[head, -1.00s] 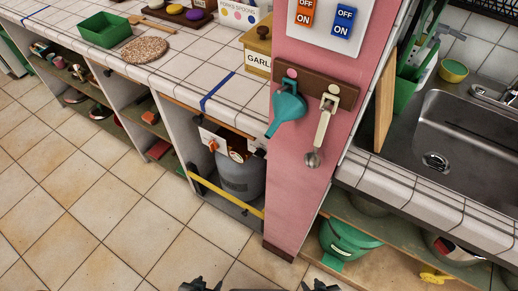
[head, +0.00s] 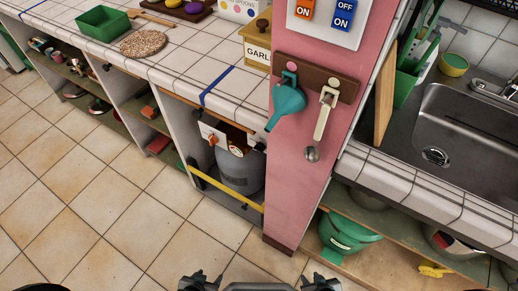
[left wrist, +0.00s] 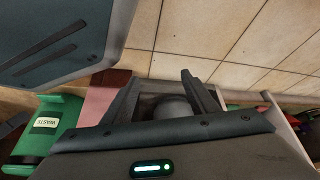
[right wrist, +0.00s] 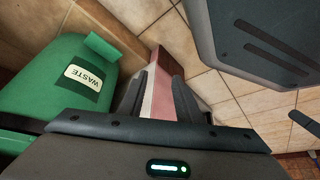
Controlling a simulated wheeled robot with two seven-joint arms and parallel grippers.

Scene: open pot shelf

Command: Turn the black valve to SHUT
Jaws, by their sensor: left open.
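A small black knob (head: 260,146), which may be the black valve, shows at the right of the white panel (head: 211,135) on the grey cylinder (head: 239,172) under the counter. Its marking is too small to read. An orange handle (head: 212,140) sits on the same panel. My left gripper (head: 202,277) is low in the head view, apart from the cylinder; in the left wrist view its jaws (left wrist: 160,83) are open and empty, with a grey rounded thing beyond. My right gripper (head: 321,280) is also low; its jaws (right wrist: 165,73) are parted and empty before the pink pillar.
A yellow bar (head: 222,190) crosses the front of the cylinder's bay. A green waste bin (head: 345,235) is right of the pillar. The tiled floor (head: 110,190) is clear.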

